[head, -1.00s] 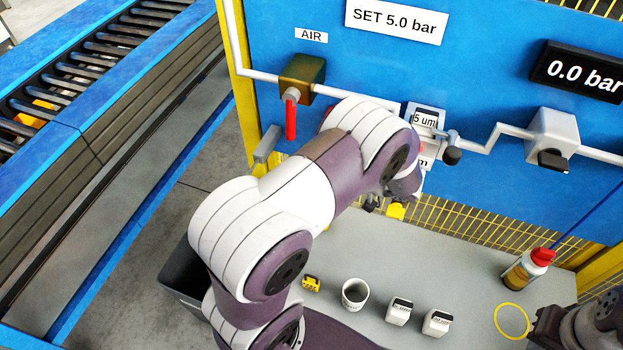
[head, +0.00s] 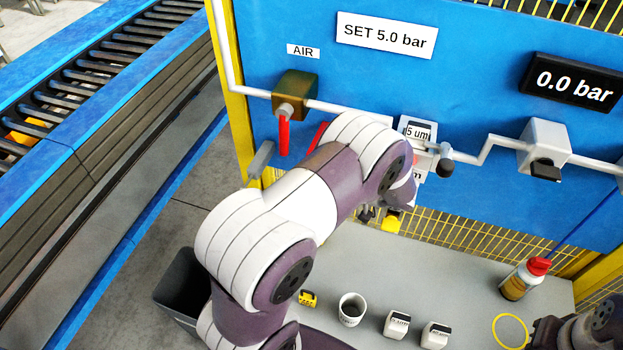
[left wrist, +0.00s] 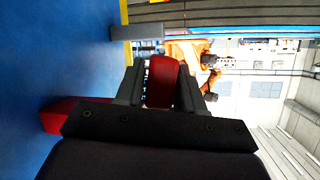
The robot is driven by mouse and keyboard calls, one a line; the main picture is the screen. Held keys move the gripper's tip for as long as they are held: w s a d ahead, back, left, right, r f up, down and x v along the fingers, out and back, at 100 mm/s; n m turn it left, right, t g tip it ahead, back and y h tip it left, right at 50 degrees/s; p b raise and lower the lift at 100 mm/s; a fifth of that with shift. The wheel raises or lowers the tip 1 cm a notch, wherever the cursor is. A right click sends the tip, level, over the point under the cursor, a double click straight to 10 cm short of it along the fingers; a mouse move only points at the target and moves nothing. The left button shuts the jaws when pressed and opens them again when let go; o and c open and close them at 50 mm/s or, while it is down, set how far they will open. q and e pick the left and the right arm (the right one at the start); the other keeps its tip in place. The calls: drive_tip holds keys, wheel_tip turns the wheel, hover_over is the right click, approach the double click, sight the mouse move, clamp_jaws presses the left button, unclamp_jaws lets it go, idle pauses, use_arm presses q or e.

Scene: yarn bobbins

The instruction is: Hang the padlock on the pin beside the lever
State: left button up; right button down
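The red lever (head: 284,135) hangs down from the brass valve (head: 294,93) on the blue panel. My left arm covers most of my left gripper in the head view. In the left wrist view my left gripper (left wrist: 160,75) has a red block, by its look the padlock (left wrist: 162,82), filling the space between its fingers. Its shackle cannot be made out. Another red piece (left wrist: 60,115) lies against the blue panel there. A bit of red (head: 319,135) shows beside my arm in the head view. The pin cannot be made out. My right gripper (head: 533,333) is at the lower right, its fingers unclear.
A grey bracket (head: 261,160) juts out below the lever, near the yellow post (head: 238,120). The grey table (head: 450,270) holds a cup (head: 351,309), two small white blocks, a small yellow block (head: 308,298) and a red-capped bottle (head: 525,279). A yellow ring (head: 496,331) lies near my right gripper.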

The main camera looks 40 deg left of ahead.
use_arm(q)
drive_tip(key=shift+o, duration=1.2)
drive_tip(key=shift+d, duration=0.15)
drive_tip(key=w+d+r+b, duration=0.1)
drive_tip(key=d+b, duration=0.4)
drive_tip(key=d, duration=0.9)
drive_tip(key=shift+w+d+b, duration=0.2)
drive_tip(key=shift+w+b, duration=0.15)
drive_tip(key=shift+w, duration=0.05)
